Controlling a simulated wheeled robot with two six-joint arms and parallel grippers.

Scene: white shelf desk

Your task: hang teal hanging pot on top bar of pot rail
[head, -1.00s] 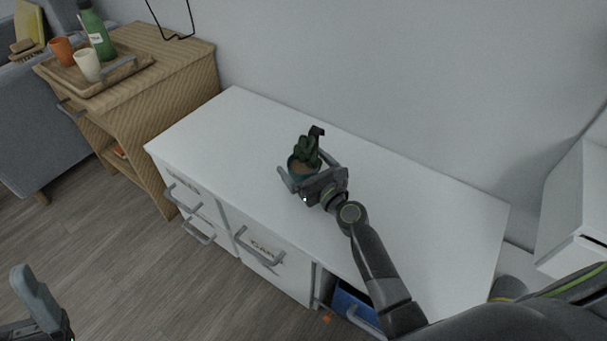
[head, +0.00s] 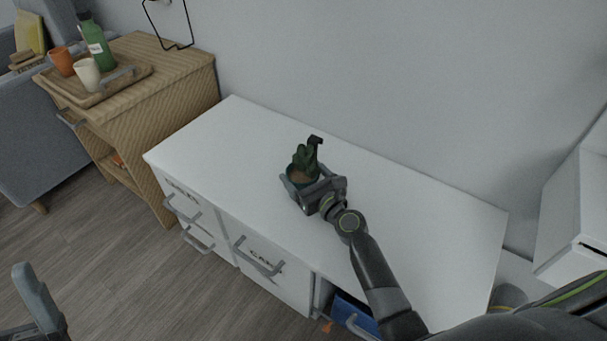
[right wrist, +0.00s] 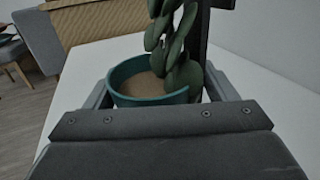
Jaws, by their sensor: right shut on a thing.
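The teal hanging pot (head: 296,178) holds a green cactus-like plant and soil, and has a dark hook rising behind it. It is upright at the white desk top; I cannot tell whether it touches the surface. My right gripper (head: 304,182) is shut on the pot, with a finger on either side. The right wrist view shows the teal pot (right wrist: 150,96) between the fingers, its hook partly cut off. A black wire frame (head: 170,43) on the wall at top left may be the pot rail; its top is cut off. My left gripper (head: 38,300) is partly visible at lower left.
The white desk top (head: 420,205) is otherwise clear. A wooden cabinet (head: 150,110) at left bears a tray (head: 135,78) with cups and a green bottle (head: 96,45). A drawer with blue inside (head: 352,312) is open at the desk's front. A white unit (head: 575,215) stands at right.

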